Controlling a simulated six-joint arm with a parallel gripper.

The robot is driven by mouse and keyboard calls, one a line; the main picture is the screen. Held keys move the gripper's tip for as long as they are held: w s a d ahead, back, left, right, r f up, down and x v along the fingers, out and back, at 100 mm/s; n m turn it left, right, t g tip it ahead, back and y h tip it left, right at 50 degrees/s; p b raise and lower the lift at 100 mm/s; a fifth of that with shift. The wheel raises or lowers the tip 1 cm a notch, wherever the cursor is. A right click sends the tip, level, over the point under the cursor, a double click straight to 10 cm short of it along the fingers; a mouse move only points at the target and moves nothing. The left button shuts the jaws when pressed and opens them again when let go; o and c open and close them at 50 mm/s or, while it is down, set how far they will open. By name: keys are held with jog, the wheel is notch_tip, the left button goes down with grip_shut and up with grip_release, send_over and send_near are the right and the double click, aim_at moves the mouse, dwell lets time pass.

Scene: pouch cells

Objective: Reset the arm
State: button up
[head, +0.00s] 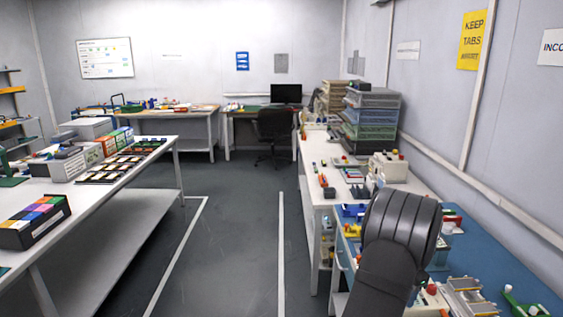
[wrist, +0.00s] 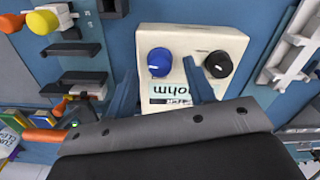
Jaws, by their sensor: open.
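My gripper (wrist: 162,88) shows in the wrist view as two blue fingers spread apart with nothing between them. It is open above a cream meter box (wrist: 190,42) with a blue knob, a black knob and a small display reading "ohm" upside down. Whether the fingertips touch the box cannot be told. In the head view my dark arm (head: 400,230) reaches over the blue-topped right bench, and it hides my gripper and the meter there.
The blue bench (head: 480,240) holds tools and fixtures close around my arm. Stacked trays (head: 370,115) and a white device (head: 388,167) stand farther back. A long white table (head: 120,185) with boxes is at left. The floor aisle (head: 240,240) is clear.

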jog(key=shift+f, duration=0.85)
notch_tip(320, 180, up, 18)
notch_tip(320, 180, down, 18)
jog(key=shift+f, duration=0.1)
jog(key=n, duration=0.8)
jog(key=shift+n, duration=0.4)
jog(key=n, duration=0.4)
jog(key=shift+n, duration=0.4)
jog(key=n, duration=0.4)
